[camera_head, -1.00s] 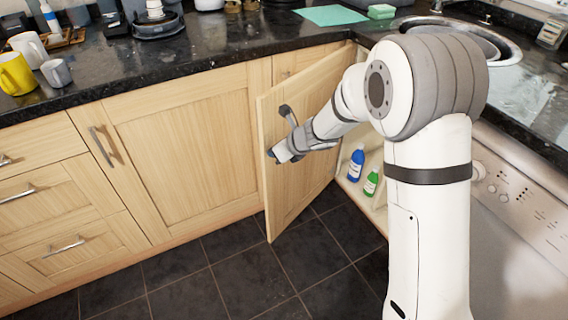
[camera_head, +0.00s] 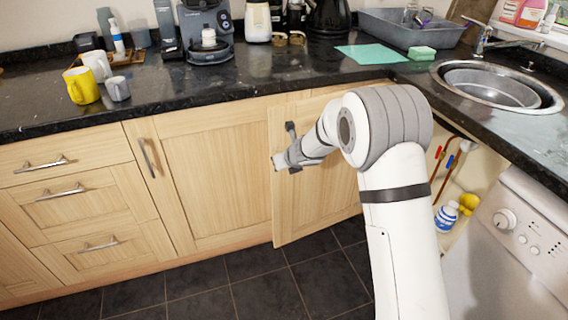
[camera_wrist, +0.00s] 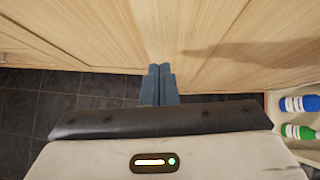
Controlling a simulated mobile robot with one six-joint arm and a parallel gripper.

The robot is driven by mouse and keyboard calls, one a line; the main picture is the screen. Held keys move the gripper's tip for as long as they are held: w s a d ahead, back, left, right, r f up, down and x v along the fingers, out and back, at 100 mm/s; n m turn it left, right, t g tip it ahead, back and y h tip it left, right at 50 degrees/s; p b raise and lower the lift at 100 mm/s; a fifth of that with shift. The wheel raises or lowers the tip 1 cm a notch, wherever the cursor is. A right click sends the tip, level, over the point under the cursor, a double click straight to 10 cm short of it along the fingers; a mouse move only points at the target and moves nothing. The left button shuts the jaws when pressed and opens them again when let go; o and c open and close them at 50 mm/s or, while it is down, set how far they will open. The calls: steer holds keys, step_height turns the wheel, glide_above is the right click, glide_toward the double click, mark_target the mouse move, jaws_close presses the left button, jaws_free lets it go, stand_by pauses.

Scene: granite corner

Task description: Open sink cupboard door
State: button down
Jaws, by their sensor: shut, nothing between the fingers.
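The sink cupboard door (camera_head: 300,215) is pale wood and stands swung well out from its opening in the head view. The open cupboard interior (camera_head: 470,175) shows to the right of my arm, with pipes and bottles inside. My gripper (camera_head: 281,163) is at the door's free left edge, at about mid height. In the wrist view my gripper's fingers (camera_wrist: 158,82) are shut together and empty, beside the door panel (camera_wrist: 235,50). I cannot tell whether they touch it. My arm hides part of the door and its hinge side.
Closed drawers and a closed cupboard (camera_head: 210,180) stand left of the door. The black worktop (camera_head: 250,97) carries mugs and a coffee machine; the sink (camera_head: 495,88) is at right. Dark floor tiles (camera_head: 230,280) are clear.

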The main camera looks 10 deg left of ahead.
steer(key=s+d+f+v, duration=0.1)
steer(key=s+f+v, duration=0.1)
steer(key=v, duration=1.1)
steer(key=s+d+r+m+t+h+p, duration=0.25)
steer(key=d+r+m+h+p, duration=0.35)
steer(key=d+r+m, duration=0.8)
steer(key=s+d+r+m+g+h+p, duration=0.1)
steer(key=s+d+r+m+h+p, duration=0.1)
steer(key=s+d+r+m+p, duration=0.7)
steer(key=s+d+r+m+g+y+p, duration=0.1)
steer(key=s+m+g, duration=0.1)
steer(key=s+m, duration=0.7)
steer(key=s+r+m+g+y+p, duration=0.1)
steer(key=s+m+g+p, duration=0.1)
steer(key=s+m, duration=0.7)
steer(key=m+g, duration=0.1)
steer(key=m, duration=0.2)
steer(key=shift+s+d+r+g+p, duration=0.3)
steer(key=shift+s+d+r+g, duration=0.05)
steer(key=shift+d, duration=0.05)
